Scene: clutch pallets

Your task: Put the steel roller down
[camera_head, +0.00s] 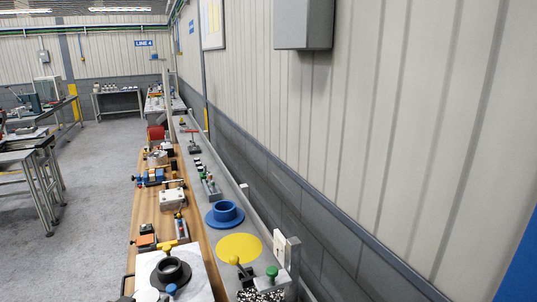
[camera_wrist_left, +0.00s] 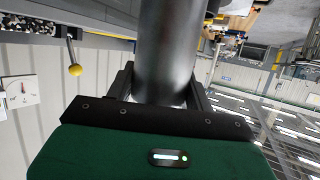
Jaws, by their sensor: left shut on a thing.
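The steel roller (camera_wrist_left: 168,45) is a dark grey, smooth cylinder in the left wrist view, running up out of the top of the picture. My left gripper (camera_wrist_left: 163,88) has one finger on each side of the roller and is shut on it; the green gripper body fills the bottom of that view. The roller's far end is cut off, so I cannot tell whether it touches anything. I cannot make out the roller or either gripper clearly in the head view. My right gripper is not in view.
In the head view, a long bench runs along the wall. It carries a yellow disc (camera_head: 239,247), a blue flanged ring (camera_head: 224,213), a black ring (camera_head: 170,270) on a pale plate and several small fixtures. A yellow-knobbed lever (camera_wrist_left: 74,68) shows in the left wrist view.

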